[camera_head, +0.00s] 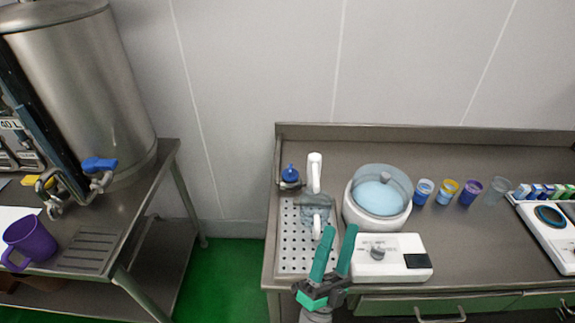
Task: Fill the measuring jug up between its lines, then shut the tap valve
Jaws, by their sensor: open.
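A clear jug (312,213) stands on a perforated drain tray (290,240) near the left end of the right-hand counter. A white upright spout (314,172) rises just behind it. A tap valve with a blue knob (290,173) sits at the tray's back left corner; whether it is open or shut I cannot tell. The jug's lines and liquid level are too small to read. My gripper (339,232) has teal fingers, spread apart with nothing seen between them. It is in front of the jug, partly overlapping the tray in the view.
A white machine with a clear-domed bowl (380,196) and a control box (392,258) stand right of the jug. Several small cups (447,191) line the counter behind. At left, a steel tank (85,90) has blue- and yellow-handled taps, with a purple jug (32,238) below. Green floor separates the tables.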

